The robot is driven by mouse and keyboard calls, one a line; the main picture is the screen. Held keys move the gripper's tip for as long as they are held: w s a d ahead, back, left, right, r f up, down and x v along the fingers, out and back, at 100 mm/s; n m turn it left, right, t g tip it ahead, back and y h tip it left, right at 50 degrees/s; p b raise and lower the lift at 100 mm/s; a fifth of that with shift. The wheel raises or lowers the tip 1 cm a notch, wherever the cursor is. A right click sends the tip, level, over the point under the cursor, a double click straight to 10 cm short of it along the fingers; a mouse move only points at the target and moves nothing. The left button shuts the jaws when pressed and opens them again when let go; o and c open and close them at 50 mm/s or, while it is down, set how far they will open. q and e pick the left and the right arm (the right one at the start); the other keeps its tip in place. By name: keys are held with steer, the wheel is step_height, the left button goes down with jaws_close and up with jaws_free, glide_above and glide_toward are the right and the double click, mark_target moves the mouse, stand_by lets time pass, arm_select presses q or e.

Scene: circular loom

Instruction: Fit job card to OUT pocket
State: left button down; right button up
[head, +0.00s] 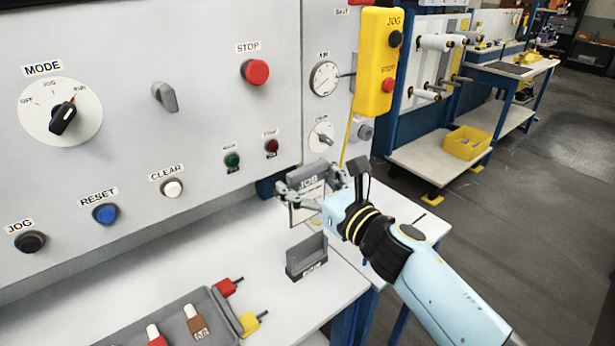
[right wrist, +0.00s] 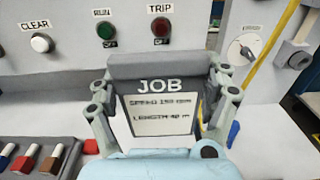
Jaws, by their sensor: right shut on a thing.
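The job card (head: 306,196) is a white card with a grey top bar, marked JOB, with speed and length lines. My right gripper (head: 312,187) is shut on it, one finger at each side. In the right wrist view, the card (right wrist: 160,116) stands face-on between the fingers of the gripper (right wrist: 163,88). A grey pocket (head: 306,258) stands on the white bench, below the card in the head view and apart from it. Its small front label is too small to read, so I cannot confirm it says OUT. My left gripper is not in view.
The control panel (head: 200,120) with knobs and buttons rises behind the bench. A yellow JOG pendant (head: 377,65) hangs at its right edge with a yellow cable. A grey tray (head: 222,310) with coloured-ended tools lies at the front. Bare bench (head: 215,248) lies left of the pocket.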

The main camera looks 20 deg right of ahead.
mark_target(308, 214)
step_height(308, 214, down, 6)
steer(key=b, duration=0.4)
steer(key=shift+r+b, duration=0.1)
steer(key=shift+b, duration=0.25)
steer(key=shift+r, duration=0.2)
steer(key=shift+f+b, duration=0.95)
steer(key=shift+f, duration=0.1)
steer(key=shift+f, duration=0.1)
steer(key=shift+f+b, duration=2.15)
steer(key=shift+b, duration=0.15)
steer(key=o, duration=1.2)
